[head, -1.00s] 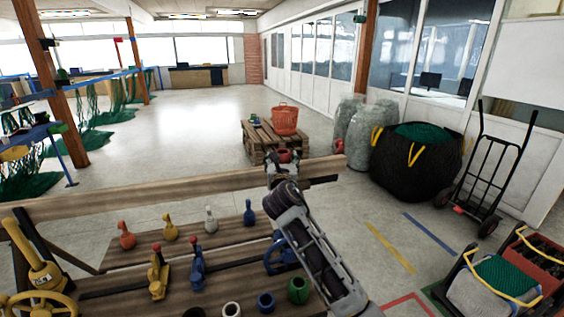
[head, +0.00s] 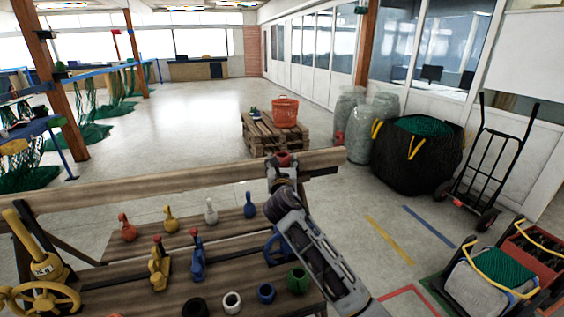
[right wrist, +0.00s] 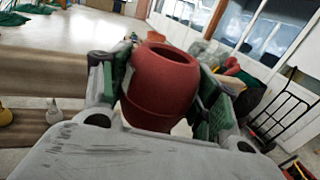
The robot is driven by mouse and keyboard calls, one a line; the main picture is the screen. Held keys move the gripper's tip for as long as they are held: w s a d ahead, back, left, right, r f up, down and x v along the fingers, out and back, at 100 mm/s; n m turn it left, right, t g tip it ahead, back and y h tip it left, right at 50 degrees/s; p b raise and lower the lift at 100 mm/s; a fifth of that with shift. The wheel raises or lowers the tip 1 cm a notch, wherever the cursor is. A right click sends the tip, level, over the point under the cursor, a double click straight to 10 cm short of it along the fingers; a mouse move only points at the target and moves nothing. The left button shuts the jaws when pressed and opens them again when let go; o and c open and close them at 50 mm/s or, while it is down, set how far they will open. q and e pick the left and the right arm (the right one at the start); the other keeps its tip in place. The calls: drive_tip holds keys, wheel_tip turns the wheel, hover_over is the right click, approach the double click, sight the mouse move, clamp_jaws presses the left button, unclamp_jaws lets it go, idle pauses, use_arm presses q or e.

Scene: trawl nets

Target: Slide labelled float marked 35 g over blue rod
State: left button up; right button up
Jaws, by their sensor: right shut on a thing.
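My right gripper (head: 283,163) is shut on a red barrel-shaped float (right wrist: 163,85) with an open hole at its upper end. The float is tilted a little in the right wrist view, between the two green-padded fingers. In the head view only its red top (head: 284,159) shows, by the wooden beam. No 35 g label can be read. A blue upright piece (head: 249,206) with a narrow neck and a wider base stands on the wooden rack, below and left of the gripper. It looks like the blue rod. My left gripper is out of view.
Similar red (head: 127,229), yellow (head: 170,221) and white (head: 211,212) uprights stand in a row with it. Yellow and blue fittings with red tops stand nearer. Black, white, blue and green rings (head: 298,280) line the front. A wooden beam (head: 180,180) runs behind.

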drive_tip(key=shift+f, duration=0.75)
drive_tip(key=shift+f, duration=0.1)
drive_tip(key=o, duration=1.2)
drive_tip(key=shift+s, duration=0.15)
drive_tip(key=s, duration=1.1)
drive_tip(key=shift+s, duration=0.35)
